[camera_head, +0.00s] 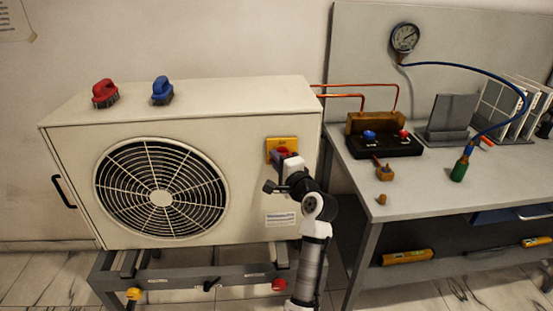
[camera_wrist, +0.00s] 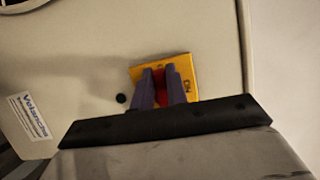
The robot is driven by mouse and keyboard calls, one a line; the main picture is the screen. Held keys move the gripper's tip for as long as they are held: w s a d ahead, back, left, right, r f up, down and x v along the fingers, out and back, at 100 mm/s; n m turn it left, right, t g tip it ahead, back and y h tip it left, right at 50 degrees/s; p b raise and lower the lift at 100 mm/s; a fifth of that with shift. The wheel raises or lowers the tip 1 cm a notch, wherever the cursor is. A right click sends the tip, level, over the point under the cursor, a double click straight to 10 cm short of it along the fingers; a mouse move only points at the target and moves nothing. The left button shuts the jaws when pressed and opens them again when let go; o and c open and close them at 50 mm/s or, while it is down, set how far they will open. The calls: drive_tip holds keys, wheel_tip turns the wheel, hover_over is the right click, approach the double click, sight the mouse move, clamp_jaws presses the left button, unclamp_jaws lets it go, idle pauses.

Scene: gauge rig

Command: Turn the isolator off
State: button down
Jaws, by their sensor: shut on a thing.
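The isolator is a yellow plate (camera_head: 274,143) with a red knob on the right of the outdoor unit's front face. The plate also shows in the wrist view (camera_wrist: 188,70), tilted in the picture, with the letters "ON" near its right side. The red knob (camera_wrist: 161,88) shows between the two fingers. My gripper (camera_head: 284,155) is at the plate, and its fingers in the wrist view (camera_wrist: 161,82) are shut on the red knob, one on each side. The fingers hide most of the knob, and I cannot tell its exact angle.
The cream outdoor unit (camera_head: 250,205) has a fan grille at left. A bench (camera_head: 440,196) at right holds a black manifold block (camera_head: 388,146) and a gauge hose.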

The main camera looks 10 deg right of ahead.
drive_tip(key=shift+f, duration=0.15)
idle(0.3)
drive_tip(key=c, duration=1.4)
unclamp_jaws()
drive_tip(key=b+v, duration=0.2)
drive_tip(key=v, duration=1.2)
drive_tip(key=shift+b, duration=0.35)
drive_tip(key=shift+w, duration=0.1)
